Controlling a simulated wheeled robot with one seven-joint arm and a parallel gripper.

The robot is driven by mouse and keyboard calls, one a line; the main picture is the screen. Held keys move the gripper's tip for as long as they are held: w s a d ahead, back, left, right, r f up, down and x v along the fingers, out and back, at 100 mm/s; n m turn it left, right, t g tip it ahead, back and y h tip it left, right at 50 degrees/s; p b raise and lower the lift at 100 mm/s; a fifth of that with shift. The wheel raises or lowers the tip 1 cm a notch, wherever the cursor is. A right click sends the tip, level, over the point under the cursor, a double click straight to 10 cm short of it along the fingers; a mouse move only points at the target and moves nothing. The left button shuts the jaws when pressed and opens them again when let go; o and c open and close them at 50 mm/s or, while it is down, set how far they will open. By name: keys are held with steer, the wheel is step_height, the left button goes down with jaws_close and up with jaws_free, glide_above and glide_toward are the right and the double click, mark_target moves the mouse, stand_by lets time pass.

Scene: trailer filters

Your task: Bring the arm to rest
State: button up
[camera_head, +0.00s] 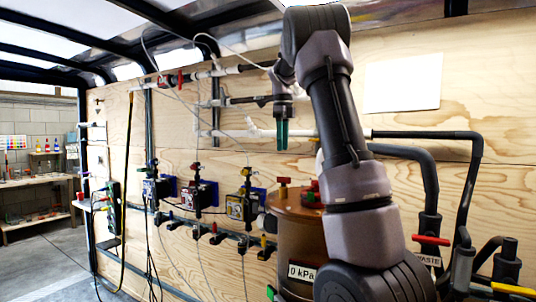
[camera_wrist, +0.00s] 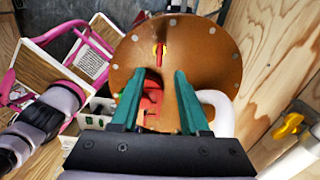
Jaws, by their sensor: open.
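My gripper (camera_head: 282,135) hangs from my raised arm in front of the plywood wall, above and slightly left of the brown tank. Its green fingers point down. In the wrist view my gripper (camera_wrist: 160,85) shows two green fingers spread apart with nothing held between them. Below the fingers is the round brown lid of the tank (camera_wrist: 205,50), with bolts around its rim. A red valve handle (camera_wrist: 151,97) on the lid shows between the fingers, apart from them as far as I can tell.
The tank (camera_head: 301,240) is labelled 0 kPa and partly hidden by my arm. Several pumps (camera_head: 241,207) and valves line the plywood wall (camera_head: 120,130). Pipes with a red-handled valve (camera_head: 431,240) stand at right. Open floor (camera_head: 45,265) and a shelf (camera_head: 30,185) lie at far left.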

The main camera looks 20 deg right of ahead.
steer(key=shift+s, duration=0.1)
steer(key=s+a+f+n+t, duration=0.2)
steer(key=s+a+n, duration=0.2)
steer(key=s+n, duration=0.3)
steer(key=s+a+f+n+t+y, duration=0.1)
steer(key=s+a+f+n+t, duration=0.1)
steer(key=s+a+n, duration=0.3)
steer(key=s+a+f+n+t+y, duration=0.1)
steer(key=s+a+n+t, duration=0.2)
steer(key=s+n, duration=0.8)
steer(key=s+a, duration=0.2)
steer(key=s, duration=0.3)
steer(key=shift+f, duration=0.4)
steer(key=shift+a, duration=0.1)
